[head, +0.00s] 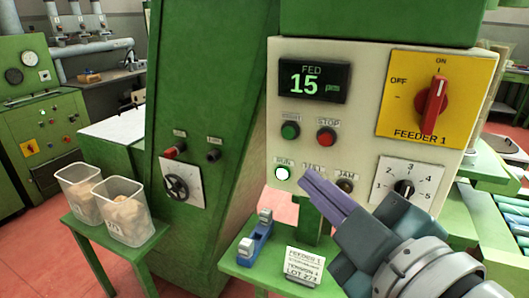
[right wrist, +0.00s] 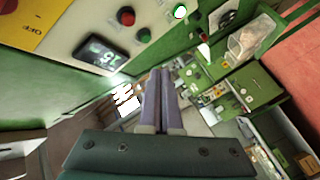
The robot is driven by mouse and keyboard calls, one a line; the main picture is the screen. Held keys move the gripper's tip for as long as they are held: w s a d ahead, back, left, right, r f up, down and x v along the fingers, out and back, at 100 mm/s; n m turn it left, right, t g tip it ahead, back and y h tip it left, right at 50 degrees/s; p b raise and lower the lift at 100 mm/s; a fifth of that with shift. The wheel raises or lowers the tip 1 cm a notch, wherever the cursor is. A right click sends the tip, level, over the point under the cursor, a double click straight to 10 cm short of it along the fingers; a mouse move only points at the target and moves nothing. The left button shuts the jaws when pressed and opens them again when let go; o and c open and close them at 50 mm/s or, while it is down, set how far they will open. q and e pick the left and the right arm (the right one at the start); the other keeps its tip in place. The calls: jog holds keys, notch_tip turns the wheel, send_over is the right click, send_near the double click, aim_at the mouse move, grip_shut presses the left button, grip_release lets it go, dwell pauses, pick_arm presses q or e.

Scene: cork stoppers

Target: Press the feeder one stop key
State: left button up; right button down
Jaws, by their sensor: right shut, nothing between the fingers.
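The feeder one control box (head: 370,70) faces me in the head view. Its red STOP key (head: 326,136) is right of the green START key (head: 290,130). The wrist view shows the red key (right wrist: 126,16) and green key (right wrist: 144,35) near the top. My right gripper (head: 308,179) is shut and empty. In the head view its tips appear below the STOP key, over the lamp row, and hide the middle lamp. In the wrist view the tips (right wrist: 160,73) point past the keys and seem apart from the panel. My left gripper is not in view.
The RUN lamp (head: 282,173) glows and the JAM lamp (head: 345,185) is dark. The display (head: 314,82) reads 15. The red rotary switch (head: 432,104) points to ON. A tape dispenser (head: 255,238) and a LOT card (head: 304,268) stand on the green shelf below.

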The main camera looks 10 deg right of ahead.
aim_at(325, 139)
jog(key=shift+w+a+f+n+y, duration=0.1)
jog(key=shift+a+f+n+y, duration=0.15)
jog(key=shift+a, duration=0.2)
jog(key=shift+d, duration=0.1)
jog(key=shift+w+d, duration=0.8)
jog(key=shift+w, duration=0.4)
jog(key=shift+w+d, duration=0.8)
jog(key=shift+w, duration=0.45)
jog(key=shift+w+d, duration=0.8)
jog(key=shift+w, duration=0.4)
jog(key=shift+w+d, duration=0.25)
jog(key=shift+w, duration=0.1)
jog(key=shift+w+d, duration=0.25)
jog(key=shift+w, duration=0.1)
jog(key=shift+s+a, duration=0.5)
jog(key=shift+s, duration=0.2)
